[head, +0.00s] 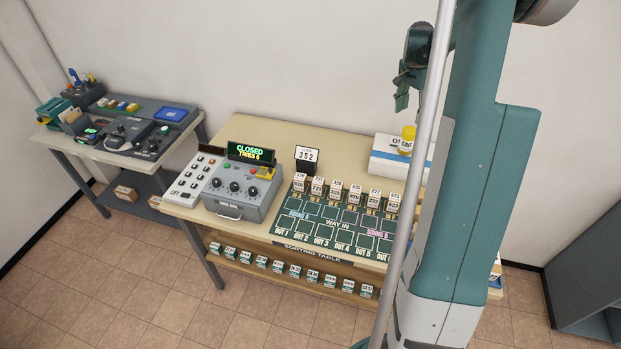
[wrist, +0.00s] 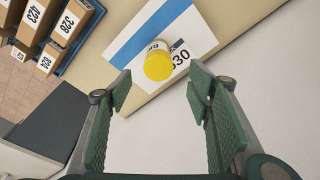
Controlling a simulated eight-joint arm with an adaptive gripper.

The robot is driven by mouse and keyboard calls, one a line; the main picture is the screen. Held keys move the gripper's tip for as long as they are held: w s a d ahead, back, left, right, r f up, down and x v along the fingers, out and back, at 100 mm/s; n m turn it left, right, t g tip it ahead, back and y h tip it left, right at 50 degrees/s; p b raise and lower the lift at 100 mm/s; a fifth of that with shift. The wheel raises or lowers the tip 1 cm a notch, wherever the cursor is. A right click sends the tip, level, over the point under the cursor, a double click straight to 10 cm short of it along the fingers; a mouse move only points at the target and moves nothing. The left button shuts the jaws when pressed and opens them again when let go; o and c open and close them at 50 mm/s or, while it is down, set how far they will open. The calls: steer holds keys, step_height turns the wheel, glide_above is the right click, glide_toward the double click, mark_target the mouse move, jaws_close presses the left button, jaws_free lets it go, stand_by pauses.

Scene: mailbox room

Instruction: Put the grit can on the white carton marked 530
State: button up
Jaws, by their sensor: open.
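The grit can (wrist: 158,66), with a yellow lid and a pale body, stands on the white carton (wrist: 128,62) with a blue stripe. The can (head: 408,134) also shows upright on the carton (head: 385,163) at the table's right end in the head view. It covers part of the carton's printed number; "30" shows clearly beside it. My gripper (wrist: 158,95) is open and empty, with the can beyond its fingertips and between them in the wrist picture. In the head view my gripper (head: 402,98) is above the can, apart from it.
The sorting table (head: 352,147) holds a grey dial box (head: 242,190), a "352" sign (head: 307,158) and several small numbered boxes on a green mat. Numbered brown boxes (wrist: 66,27) sit lower at the wrist view's upper left. A second desk (head: 95,152) stands at the left.

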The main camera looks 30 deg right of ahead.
steer(key=s+a+r+n+t, duration=0.1)
steer(key=a+r+n, duration=0.3)
steer(key=a, duration=0.7)
steer(key=s+a+r+n+t, duration=0.1)
steer(key=s+a+r, duration=0.1)
steer(key=a+r, duration=0.65)
steer(key=s+a+r+n+t, duration=0.1)
steer(key=a+r+n, duration=0.15)
steer(key=a, duration=1.05)
steer(key=s+a+f+n+t+y, duration=0.1)
steer(key=s+a+n, duration=0.4)
steer(key=s+a, duration=0.5)
steer(key=s+a+f+n+t, duration=0.2)
steer(key=s+a+n, duration=0.3)
steer(key=s+a, duration=0.5)
steer(key=a+t, duration=0.1)
steer(key=a, duration=0.6)
steer(key=shift+s+a+f+y, duration=0.15)
steer(key=shift+s+f+y, duration=0.15)
steer(key=shift+f+y, duration=0.1)
step_height(320, 180, down, 10)
steer(key=b, duration=1)
